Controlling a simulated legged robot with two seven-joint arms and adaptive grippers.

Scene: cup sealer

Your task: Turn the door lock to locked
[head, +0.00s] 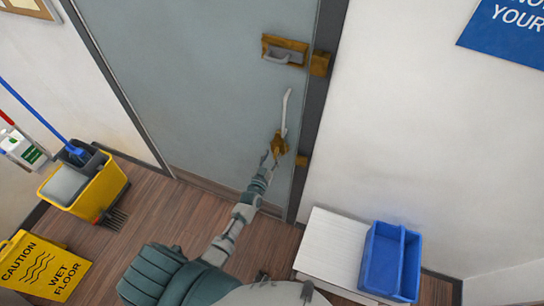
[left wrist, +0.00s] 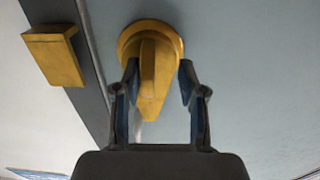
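The door (head: 200,70) is grey and looks shut in its dark frame. A brass turn piece on a round base (head: 279,145) is on the door near its right edge, and a pale lever (head: 287,110) extends upward beside it. In the left wrist view the brass piece (left wrist: 155,75) points down the picture. My left gripper (head: 269,160) is open around it: in the left wrist view its fingertips (left wrist: 159,80) are on both sides, the left one very near or touching, the right one with a small gap. A brass plate with a grey handle (head: 284,52) is higher up.
Brass frame pieces (head: 319,64) sit right of the door. A white stand (head: 330,248) and blue bin (head: 391,262) are at lower right. A yellow mop bucket (head: 85,185) and wet floor sign (head: 42,266) are at left. Wooden floor (head: 150,215) before the door is clear.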

